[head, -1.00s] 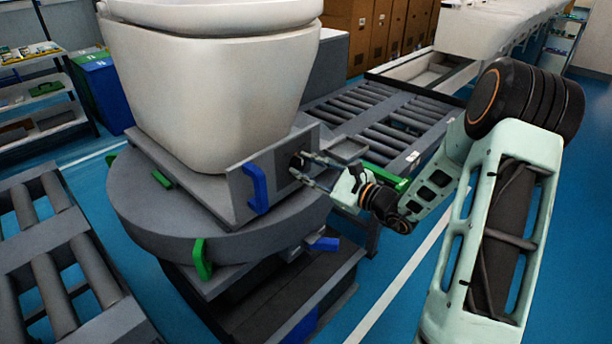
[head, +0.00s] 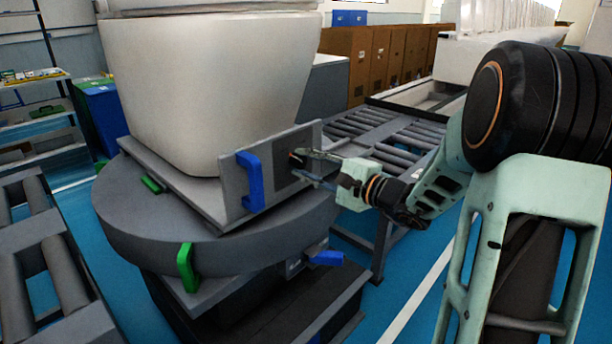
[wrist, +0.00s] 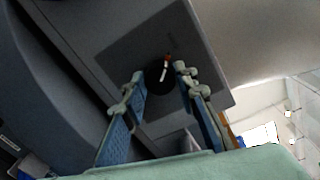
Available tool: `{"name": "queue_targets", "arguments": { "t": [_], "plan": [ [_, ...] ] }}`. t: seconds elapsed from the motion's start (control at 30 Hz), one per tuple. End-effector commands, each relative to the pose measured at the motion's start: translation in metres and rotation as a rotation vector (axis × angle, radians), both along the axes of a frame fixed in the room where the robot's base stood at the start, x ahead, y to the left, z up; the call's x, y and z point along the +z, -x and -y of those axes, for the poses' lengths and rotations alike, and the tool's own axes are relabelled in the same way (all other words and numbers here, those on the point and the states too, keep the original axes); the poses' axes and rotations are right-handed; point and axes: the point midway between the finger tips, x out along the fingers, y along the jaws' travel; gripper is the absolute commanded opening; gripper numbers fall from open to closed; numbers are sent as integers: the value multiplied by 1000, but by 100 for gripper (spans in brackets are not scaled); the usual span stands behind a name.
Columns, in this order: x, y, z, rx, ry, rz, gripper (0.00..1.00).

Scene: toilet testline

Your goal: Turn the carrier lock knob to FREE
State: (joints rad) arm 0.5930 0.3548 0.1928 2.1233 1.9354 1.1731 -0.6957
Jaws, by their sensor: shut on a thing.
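The carrier lock knob (wrist: 155,76) is a small round black knob with a white pointer mark, set on a dark square on the carrier's grey end plate. A small red mark shows just beyond the pointer; no lettering can be read. My gripper (wrist: 160,79) has its two fingers on either side of the knob, shut on it. In the head view my gripper (head: 298,166) reaches the plate from the right, and its fingers mostly hide the knob. The grey carrier (head: 231,200) bears a white toilet bowl (head: 205,95) on a round turntable (head: 150,222).
A blue handle (head: 250,181) stands on the plate just left of my gripper. A green lever (head: 186,267) and another blue handle (head: 327,258) sit lower down. Roller conveyors lie at left (head: 45,262) and behind (head: 402,138). Blue floor is open at front right.

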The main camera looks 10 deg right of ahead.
Motion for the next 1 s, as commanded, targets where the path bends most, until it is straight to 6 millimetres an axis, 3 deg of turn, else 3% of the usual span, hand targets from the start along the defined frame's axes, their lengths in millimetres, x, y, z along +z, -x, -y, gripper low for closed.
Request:
{"name": "queue_targets", "arguments": {
  "t": [0.6, 0.63, 0.7, 0.8, 1.0],
  "plan": [
    [0, 0, 0, 0, 34, 23, 3],
    [0, 0, 0, 0, 34, 23, 28],
    [0, 0, 0, 0, 33, 23, 36],
    [0, 0, 0, 0, 33, 23, 45],
    [0, 0, 0, 0, 32, 22, 45]
  ]
}}
